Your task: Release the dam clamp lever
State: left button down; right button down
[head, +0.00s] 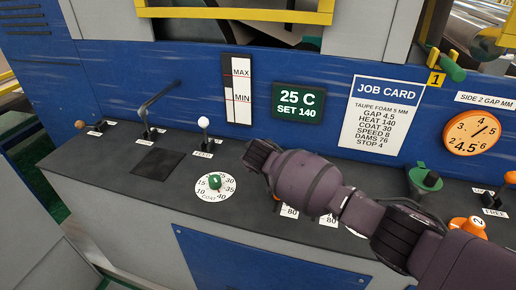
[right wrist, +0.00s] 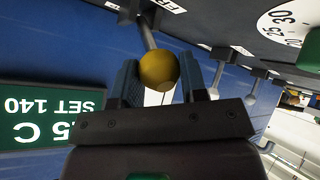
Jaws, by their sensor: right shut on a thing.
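A lever with a yellow ball knob (right wrist: 159,70) shows in the right wrist view, its dark stem running up to the console. The knob sits between the two fingers of my right gripper (right wrist: 163,82), which is shut on it. The label by the lever's base is cut off and unreadable. In the head view my right gripper (head: 258,155) reaches in from the right over the console, below the green temperature display (head: 298,103). My gripper and wrist hide the lever in that view. My left gripper is not in view.
The dark console top (head: 105,160) carries a white-knobbed lever (head: 203,123), a long bent lever (head: 150,108), a brown-knobbed lever (head: 83,125) and a coat dial (head: 215,184). A green funnel-shaped part (head: 425,182) and orange knobs (head: 468,225) stand at right. A job card (head: 382,113) hangs behind.

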jog(key=shift+s+f, duration=0.35)
jog(key=shift+f, duration=0.2)
jog(key=shift+s+a+f, duration=0.1)
jog(key=c, duration=0.7)
grip_release()
jog(key=shift+r, duration=0.25)
jog(key=shift+s+r, duration=0.2)
jog(key=shift+r, duration=0.15)
jog(key=p+v, duration=0.1)
jog(key=v, duration=0.8)
jog(key=shift+s, duration=0.4)
jog(key=shift+r, duration=0.1)
